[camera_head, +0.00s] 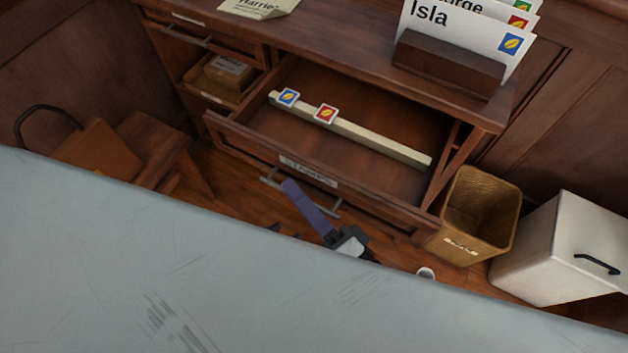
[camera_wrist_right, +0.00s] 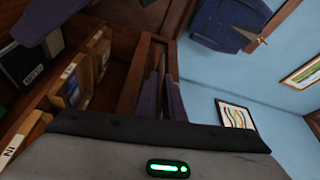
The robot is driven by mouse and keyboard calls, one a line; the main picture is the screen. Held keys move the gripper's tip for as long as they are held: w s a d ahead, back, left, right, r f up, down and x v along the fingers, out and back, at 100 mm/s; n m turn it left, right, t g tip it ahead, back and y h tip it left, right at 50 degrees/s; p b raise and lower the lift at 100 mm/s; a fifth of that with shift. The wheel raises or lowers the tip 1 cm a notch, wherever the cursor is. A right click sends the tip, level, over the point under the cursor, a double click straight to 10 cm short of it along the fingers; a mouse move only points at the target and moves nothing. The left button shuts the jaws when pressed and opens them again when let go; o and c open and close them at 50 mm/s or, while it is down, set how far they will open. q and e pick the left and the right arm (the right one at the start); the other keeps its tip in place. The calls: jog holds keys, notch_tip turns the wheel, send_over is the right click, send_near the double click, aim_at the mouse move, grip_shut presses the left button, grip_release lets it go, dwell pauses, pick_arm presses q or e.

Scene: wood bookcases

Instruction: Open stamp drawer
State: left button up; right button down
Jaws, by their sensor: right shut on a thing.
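The stamp drawer (camera_head: 250,145) under the desk top stands pulled out, with its inside in full view. Its white label (camera_head: 309,172) and bar handle (camera_head: 270,181) are on the front. Inside, a blue stamp (camera_head: 288,97) and a red stamp (camera_head: 326,113) sit on a long cream strip. My right gripper (camera_head: 292,190) crosses the handle from below with a purple finger and is shut on it; the exact contact is unclear. In the right wrist view, its purple fingers (camera_wrist_right: 163,98) are close together beside brown wood. I cannot make out my left gripper.
A letter rack (camera_head: 448,65) with envelopes stands on the desk top. A wooden stool (camera_head: 160,150) stands left, a woven bin (camera_head: 480,215) and a white cabinet (camera_head: 545,250) right. A grey-blue surface hides the lower picture.

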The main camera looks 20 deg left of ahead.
jog(key=shift+s, duration=0.1)
jog(key=c, duration=1.9)
grip_release()
jog(key=shift+o, duration=0.2)
jog(key=v, duration=1)
jog(key=shift+d, duration=0.15)
jog(key=shift+s+f, duration=0.1)
jog(key=shift+s, duration=0.05)
